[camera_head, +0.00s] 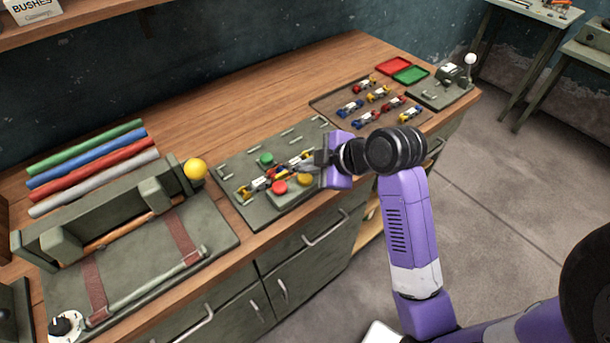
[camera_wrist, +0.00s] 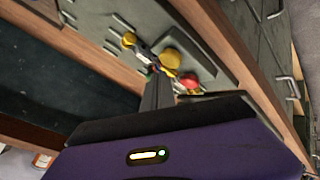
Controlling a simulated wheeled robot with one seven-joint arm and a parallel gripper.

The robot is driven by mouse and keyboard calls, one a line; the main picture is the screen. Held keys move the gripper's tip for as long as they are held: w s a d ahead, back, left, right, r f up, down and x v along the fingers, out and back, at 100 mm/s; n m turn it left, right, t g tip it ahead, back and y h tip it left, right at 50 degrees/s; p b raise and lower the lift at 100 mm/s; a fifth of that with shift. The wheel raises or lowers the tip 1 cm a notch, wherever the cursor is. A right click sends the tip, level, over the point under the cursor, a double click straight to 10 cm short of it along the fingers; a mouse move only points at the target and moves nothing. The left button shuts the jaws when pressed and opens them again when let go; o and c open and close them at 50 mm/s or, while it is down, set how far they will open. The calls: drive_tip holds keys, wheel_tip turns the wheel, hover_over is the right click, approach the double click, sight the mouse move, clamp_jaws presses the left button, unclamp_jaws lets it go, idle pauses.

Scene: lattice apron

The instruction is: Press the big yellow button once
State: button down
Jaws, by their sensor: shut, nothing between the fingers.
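My gripper (camera_head: 318,158) is shut and empty, above the right part of the panel, close to the yellow button. In the wrist view its dark fingers (camera_wrist: 155,82) point toward the panel. I cannot tell whether they touch anything.
A green button (camera_head: 265,158) and small toy-like parts (camera_head: 258,185) lie near the buttons. A yellow ball knob (camera_head: 195,169) stands on the fixture at left. A tray of small colored parts (camera_head: 330,105) is behind my wrist. Bare bench (camera_head: 205,115) lies behind the panel.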

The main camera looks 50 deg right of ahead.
sight(308, 179)
idle(0.4)
drive_tip(key=shift+f, duration=0.45)
drive_tip(key=shift+f+b, duration=0.75)
drive_tip(key=shift+f, duration=0.2)
idle(0.9)
drive_tip(key=shift+r+p, duration=1.35)
drive_tip(key=shift+r, duration=0.05)
wheel_tip(308, 179, up, 5)
drive_tip(key=p, duration=0.5)
drive_tip(key=shift+r, duration=0.1)
idle(0.5)
